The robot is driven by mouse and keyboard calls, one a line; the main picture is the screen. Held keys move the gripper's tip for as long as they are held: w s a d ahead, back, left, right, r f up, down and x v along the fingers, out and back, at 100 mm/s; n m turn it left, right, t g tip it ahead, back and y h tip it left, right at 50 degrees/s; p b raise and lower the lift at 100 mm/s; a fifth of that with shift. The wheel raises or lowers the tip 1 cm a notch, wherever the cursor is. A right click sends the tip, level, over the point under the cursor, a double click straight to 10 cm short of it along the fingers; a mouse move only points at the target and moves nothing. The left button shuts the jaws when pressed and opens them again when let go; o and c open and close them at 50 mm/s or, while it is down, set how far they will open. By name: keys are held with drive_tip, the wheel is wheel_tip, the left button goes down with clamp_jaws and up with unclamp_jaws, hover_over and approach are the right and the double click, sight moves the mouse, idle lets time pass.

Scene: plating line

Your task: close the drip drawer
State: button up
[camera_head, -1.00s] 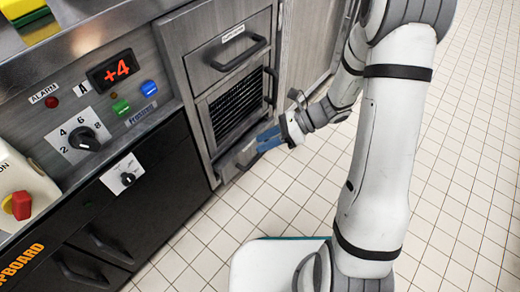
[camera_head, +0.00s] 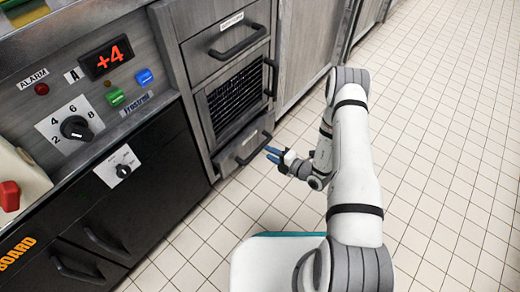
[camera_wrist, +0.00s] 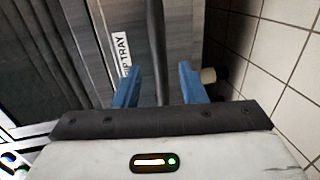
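The drip drawer (camera_head: 240,152) is the lowest front of the steel cabinet, with a dark bar handle (camera_head: 254,149). I cannot tell how far out it stands. My gripper (camera_head: 271,154), with blue fingers, is low in front of the drawer, by the right part of the handle. In the wrist view the fingers (camera_wrist: 159,66) are apart and empty, with the handle bar (camera_wrist: 154,40) running between them in the picture; contact is not clear. A partly hidden label (camera_wrist: 120,52) ending in "TRAY" shows on the drawer front.
Above the drip drawer are a dark grille (camera_head: 234,101) and an upper drawer (camera_head: 224,44) with its own handle. A control panel with a +4 display (camera_head: 107,57) and black fronts are at left. Tiled floor (camera_head: 450,150) is open at right.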

sight(260, 149)
drive_tip(key=b+x, duration=0.2)
drive_tip(key=x, duration=0.4)
drive_tip(key=shift+c, duration=0.4)
clamp_jaws()
